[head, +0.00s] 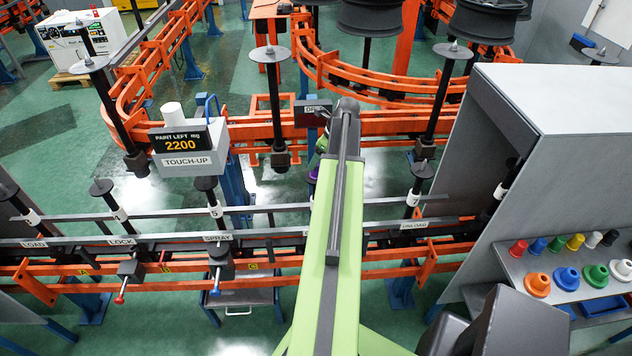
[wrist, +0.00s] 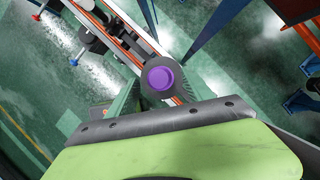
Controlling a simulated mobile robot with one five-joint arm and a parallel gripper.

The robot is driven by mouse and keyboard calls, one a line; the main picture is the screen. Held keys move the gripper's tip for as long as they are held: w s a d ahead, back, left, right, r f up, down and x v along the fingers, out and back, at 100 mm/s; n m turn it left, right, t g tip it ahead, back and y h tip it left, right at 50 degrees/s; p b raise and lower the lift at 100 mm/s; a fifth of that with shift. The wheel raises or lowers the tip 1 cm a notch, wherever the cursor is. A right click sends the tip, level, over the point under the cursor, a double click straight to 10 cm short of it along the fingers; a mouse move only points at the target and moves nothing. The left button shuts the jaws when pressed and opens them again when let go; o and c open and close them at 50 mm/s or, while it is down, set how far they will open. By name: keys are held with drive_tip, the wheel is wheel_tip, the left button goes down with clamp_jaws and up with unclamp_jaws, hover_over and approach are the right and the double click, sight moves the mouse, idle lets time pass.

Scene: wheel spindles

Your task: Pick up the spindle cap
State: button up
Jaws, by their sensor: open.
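A round purple cap (wrist: 160,78) shows in the wrist view on top of a dark round piece, near the line of the rail. In the head view only a sliver of purple (head: 313,173) shows at the left edge of my arm; the rest is hidden behind the arm. My gripper (wrist: 158,100) is open, with nothing seen held in it. It is close to the purple cap in the wrist view, but I cannot tell the height between them. In the head view my green arm hides most of the gripper.
A rail with black spindles (head: 207,197) and LOAD, LOCK and SPRAY labels crosses the front. A touch-up box (head: 190,160) reads 2200. A grey booth (head: 560,100) stands right, by a shelf (head: 507,262) of coloured pegs and cones. An orange conveyor (head: 230,130) runs behind.

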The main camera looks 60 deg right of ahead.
drive_tip(key=shift+w+f, duration=0.1)
drive_tip(key=shift+f, duration=0.15)
drive_tip(key=b+x, duration=0.5)
drive_tip(key=shift+f, duration=0.25)
drive_tip(key=shift+r, duration=0.2)
clamp_jaws()
